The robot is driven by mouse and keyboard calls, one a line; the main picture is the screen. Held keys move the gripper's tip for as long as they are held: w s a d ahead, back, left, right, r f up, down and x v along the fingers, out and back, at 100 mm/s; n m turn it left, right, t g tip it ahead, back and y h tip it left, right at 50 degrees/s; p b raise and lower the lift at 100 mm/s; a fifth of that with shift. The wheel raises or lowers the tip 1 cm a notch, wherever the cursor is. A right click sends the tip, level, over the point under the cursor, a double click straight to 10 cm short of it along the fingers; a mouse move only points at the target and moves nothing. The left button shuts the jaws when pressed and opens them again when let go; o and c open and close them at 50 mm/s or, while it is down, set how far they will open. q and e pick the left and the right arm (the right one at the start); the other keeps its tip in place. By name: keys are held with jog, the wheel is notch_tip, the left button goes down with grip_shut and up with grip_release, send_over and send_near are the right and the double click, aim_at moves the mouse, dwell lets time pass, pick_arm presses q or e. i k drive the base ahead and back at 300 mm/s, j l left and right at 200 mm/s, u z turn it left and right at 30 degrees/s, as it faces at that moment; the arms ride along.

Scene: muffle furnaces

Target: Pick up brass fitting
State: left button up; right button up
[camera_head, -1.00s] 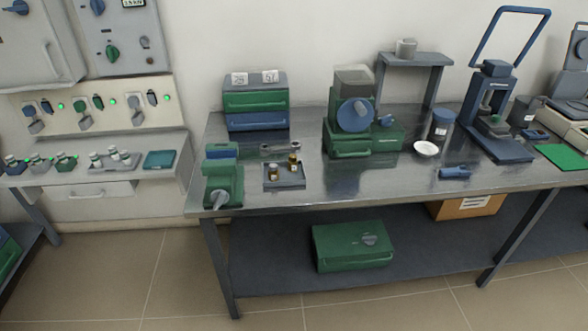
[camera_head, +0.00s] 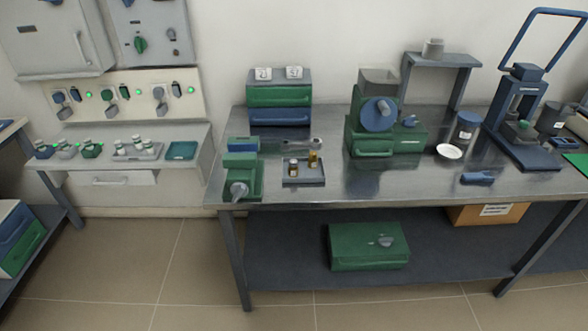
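Two small brass-coloured fittings stand upright on a dark grey tray (camera_head: 304,180) on the metal workbench. The left brass fitting (camera_head: 293,169) has a pale top. The right brass fitting (camera_head: 313,159) stands a little farther back and looks more golden. A grey wrench-like tool (camera_head: 301,143) lies behind the tray. Neither of my grippers shows in the view.
A green vise (camera_head: 240,176) stands left of the tray at the metal workbench's (camera_head: 350,187) front edge. A drawer box (camera_head: 279,98) stands behind, and a green machine (camera_head: 385,135) to the right. A green case (camera_head: 368,247) sits on the lower shelf. The floor in front is clear.

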aim_at(293, 172)
jog(key=i+l+u, duration=0.1)
jog(key=i+l, duration=0.25)
jog(key=l, duration=0.3)
jog(key=i+l+u, duration=0.15)
jog(key=l, duration=0.2)
jog(key=i+l+u, duration=0.1)
jog(key=l, duration=0.25)
jog(key=i+l+u, duration=0.1)
jog(key=l, duration=0.25)
jog(key=i, duration=0.1)
